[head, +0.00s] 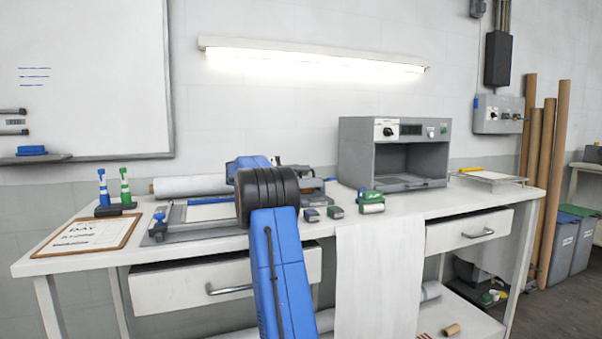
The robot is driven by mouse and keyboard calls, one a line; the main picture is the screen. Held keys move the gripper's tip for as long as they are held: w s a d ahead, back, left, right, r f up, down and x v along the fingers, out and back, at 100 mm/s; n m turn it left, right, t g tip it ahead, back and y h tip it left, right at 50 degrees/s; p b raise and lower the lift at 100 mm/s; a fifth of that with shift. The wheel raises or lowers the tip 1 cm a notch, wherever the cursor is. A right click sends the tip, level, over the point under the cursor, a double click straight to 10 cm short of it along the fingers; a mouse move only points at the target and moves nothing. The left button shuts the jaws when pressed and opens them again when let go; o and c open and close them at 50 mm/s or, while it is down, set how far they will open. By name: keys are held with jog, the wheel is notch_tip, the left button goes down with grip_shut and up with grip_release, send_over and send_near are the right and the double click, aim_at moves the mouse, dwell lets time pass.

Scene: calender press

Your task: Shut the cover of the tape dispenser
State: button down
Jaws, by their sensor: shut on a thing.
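A small green device with a pale roll-like front (371,203) stands on the white worktable, right of centre. It looks like the tape dispenser, but it is too small for me to tell how its cover sits. My blue arm rises from the bottom of the picture to a thick black joint in front of the table. A blue part behind that joint appears to be more of my arm. My gripper's fingertips are hidden behind the arm, so what they hold does not show.
A clipboard (88,235) and green and blue bottles (114,189) are at the left. The table's right front is clear.

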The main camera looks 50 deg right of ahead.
jog(key=shift+s+a+r, duration=0.1)
jog(key=shift+s+r, duration=0.05)
jog(key=shift+r, duration=0.1)
jog(key=c, duration=1.8)
grip_release()
jog(key=shift+a+r, duration=0.1)
jog(key=shift+r, duration=0.05)
jog(key=shift+c, duration=0.2)
jog(key=shift+f, duration=0.2)
jog(key=shift+w+a, duration=0.35)
jog(key=v, duration=1.6)
jog(key=shift+a, duration=0.2)
